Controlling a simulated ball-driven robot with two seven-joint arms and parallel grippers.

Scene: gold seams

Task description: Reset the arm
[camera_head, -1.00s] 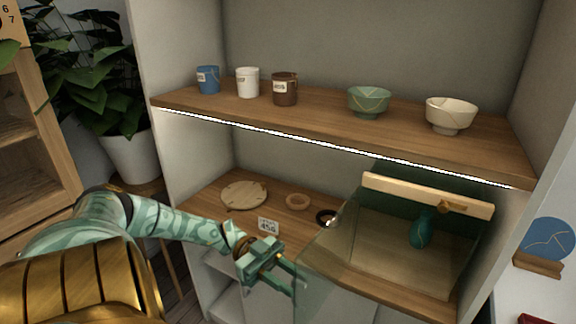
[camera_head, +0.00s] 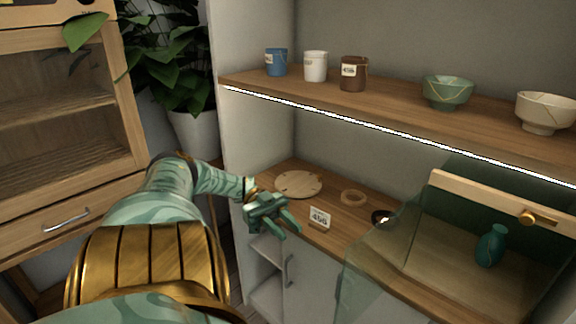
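My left arm comes in from the lower left, green with gold plates. My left gripper (camera_head: 285,223) is in front of the lower shelf's left edge, near the round wooden board (camera_head: 298,184) and left of the small number card (camera_head: 320,218). Its two green fingers are apart with nothing between them. My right gripper is not in the picture.
A glass case (camera_head: 470,235) with a teal vase (camera_head: 491,245) stands on the lower shelf at right. Two rings lie left of it. Cups and two bowls stand on the upper shelf (camera_head: 400,124). A wooden cabinet (camera_head: 66,130) is at far left.

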